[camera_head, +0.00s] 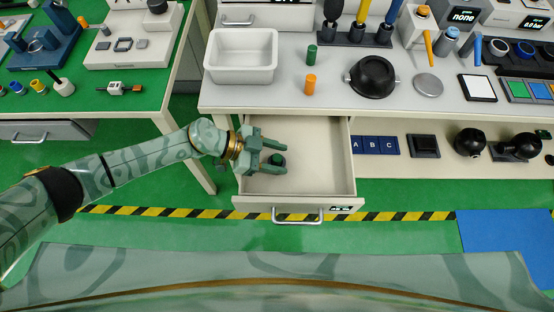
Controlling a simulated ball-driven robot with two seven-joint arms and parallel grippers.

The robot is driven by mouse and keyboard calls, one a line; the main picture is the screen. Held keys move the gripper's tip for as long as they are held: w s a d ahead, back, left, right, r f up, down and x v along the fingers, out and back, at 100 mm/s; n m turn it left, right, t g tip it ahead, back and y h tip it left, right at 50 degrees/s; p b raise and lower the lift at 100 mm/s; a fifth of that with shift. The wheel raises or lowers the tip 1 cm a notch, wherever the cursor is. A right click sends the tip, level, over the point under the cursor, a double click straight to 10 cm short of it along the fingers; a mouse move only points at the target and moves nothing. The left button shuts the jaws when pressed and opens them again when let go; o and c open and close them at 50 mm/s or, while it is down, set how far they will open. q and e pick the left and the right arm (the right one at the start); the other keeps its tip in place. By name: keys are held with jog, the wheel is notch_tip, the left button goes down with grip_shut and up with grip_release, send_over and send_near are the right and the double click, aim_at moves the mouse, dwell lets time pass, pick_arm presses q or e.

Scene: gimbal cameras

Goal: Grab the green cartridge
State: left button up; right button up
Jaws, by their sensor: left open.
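A green cartridge (311,54) stands upright on the light worktop, behind an orange one (310,84). A small dark green cylindrical piece (277,159) is in the open drawer (325,170) below. My left gripper (281,157) reaches into this drawer from the left with its fingers open. The dark green piece shows between the two fingers, near their tips. I cannot tell whether either finger touches it. Its lower part is partly hidden by the near finger. My right gripper is not in view.
The drawer's right side is bare. A shelf to the right holds blue A, B, C blocks (374,146). A green-topped table (130,75) stands at left.

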pick_arm(q)
jog(key=c, duration=1)
jog(key=shift+c, duration=0.2)
